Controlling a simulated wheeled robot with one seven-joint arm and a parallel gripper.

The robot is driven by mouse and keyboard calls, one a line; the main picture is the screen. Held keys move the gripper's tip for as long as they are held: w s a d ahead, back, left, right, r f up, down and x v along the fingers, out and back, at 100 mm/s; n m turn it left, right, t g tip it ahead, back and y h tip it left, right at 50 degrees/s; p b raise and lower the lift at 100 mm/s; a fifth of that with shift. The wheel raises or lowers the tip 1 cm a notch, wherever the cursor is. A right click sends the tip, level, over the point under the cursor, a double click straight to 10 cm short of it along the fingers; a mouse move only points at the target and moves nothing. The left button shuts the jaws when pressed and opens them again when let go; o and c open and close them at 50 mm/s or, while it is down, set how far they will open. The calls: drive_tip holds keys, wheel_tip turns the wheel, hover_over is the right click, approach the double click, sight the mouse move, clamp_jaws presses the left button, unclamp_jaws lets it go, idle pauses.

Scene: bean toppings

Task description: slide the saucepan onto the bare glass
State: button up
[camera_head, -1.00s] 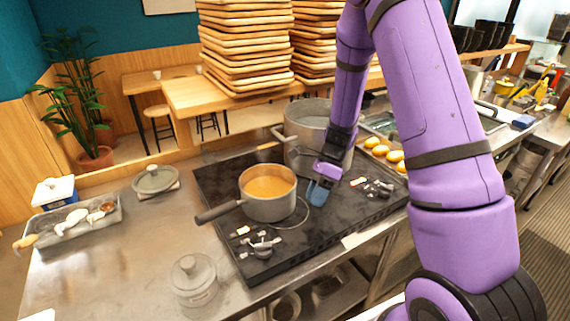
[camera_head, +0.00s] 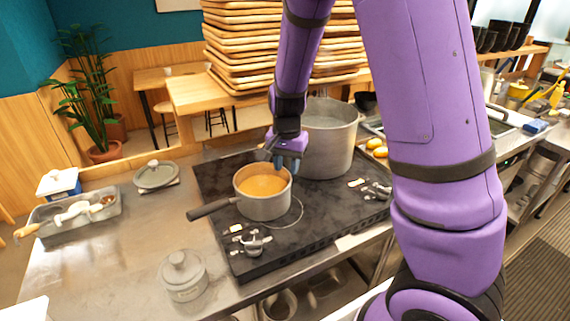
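The saucepan (camera_head: 264,207), grey with orange-brown contents, stands upright on the black glass cooktop (camera_head: 330,212). Its dark handle (camera_head: 213,208) points left toward the counter. A thin ring (camera_head: 299,216) marked on the glass shows past the pan's right and front sides. Bare dark glass lies to the right of the pan and along its left side. My gripper (camera_head: 286,163) points down at the pan's far right rim, between it and the big pot (camera_head: 330,150). Contact with the rim cannot be told. The finger opening is not clear from this angle.
The tall pot stands close behind and right of the saucepan. Knobs (camera_head: 252,243) line the cooktop's front. A lidded jar (camera_head: 183,277), a loose lid (camera_head: 156,176) and a tray (camera_head: 75,216) of utensils are on the left counter. Potatoes (camera_head: 377,147) lie at the right.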

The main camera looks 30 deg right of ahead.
sight(286, 195)
drive_tip(key=shift+f, duration=0.1)
wheel_tip(286, 195, down, 11)
drive_tip(key=shift+r, duration=0.15)
idle(0.6)
drive_tip(key=shift+c, duration=0.2)
clamp_jaws()
idle(1.2)
